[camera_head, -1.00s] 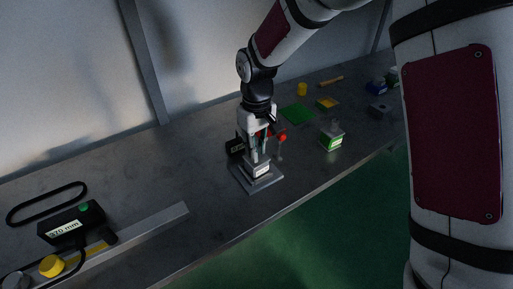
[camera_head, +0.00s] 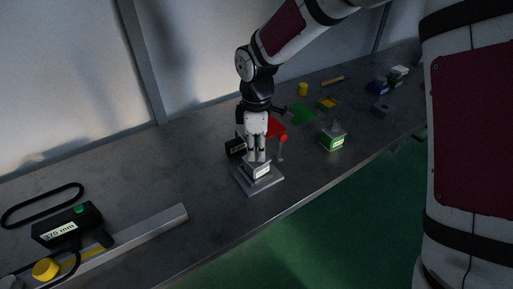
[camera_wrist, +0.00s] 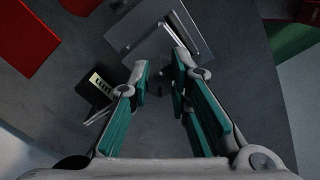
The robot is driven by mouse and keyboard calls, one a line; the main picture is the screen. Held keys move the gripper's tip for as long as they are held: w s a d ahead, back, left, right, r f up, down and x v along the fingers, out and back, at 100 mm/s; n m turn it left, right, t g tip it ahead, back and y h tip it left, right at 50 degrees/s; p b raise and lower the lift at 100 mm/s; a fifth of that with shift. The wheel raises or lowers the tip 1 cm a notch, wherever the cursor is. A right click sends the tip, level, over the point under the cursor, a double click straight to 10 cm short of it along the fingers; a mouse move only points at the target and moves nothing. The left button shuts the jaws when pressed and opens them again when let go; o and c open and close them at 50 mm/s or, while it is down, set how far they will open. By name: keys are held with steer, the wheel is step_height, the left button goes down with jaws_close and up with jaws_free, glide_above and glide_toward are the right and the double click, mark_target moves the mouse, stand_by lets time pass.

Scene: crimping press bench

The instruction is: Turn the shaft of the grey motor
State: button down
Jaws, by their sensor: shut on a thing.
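The grey motor (camera_head: 261,171) is a small block with a white label on its front. It sits on a grey base plate (camera_head: 246,184) near the bench's middle. My gripper (camera_head: 257,160) points straight down on top of it. In the wrist view, the two teal-padded fingers (camera_wrist: 161,78) are close together with a small gap. They are shut on the motor's shaft, which is mostly hidden between the fingertips. The base plate also shows in the wrist view (camera_wrist: 122,32).
A red press frame (camera_head: 276,129) stands just behind my gripper. A black labelled box (camera_head: 234,148) is close on its left. A green-fronted block (camera_head: 332,141) stands to the right. A long grey bar (camera_head: 150,228) and a black 370 mm device (camera_head: 66,226) lie at the left.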

mark_target(256, 147)
steer(key=shift+n, duration=0.6)
stand_by(0.4)
steer(key=c, duration=1.5)
jaws_free()
step_height(256, 147, up, 12)
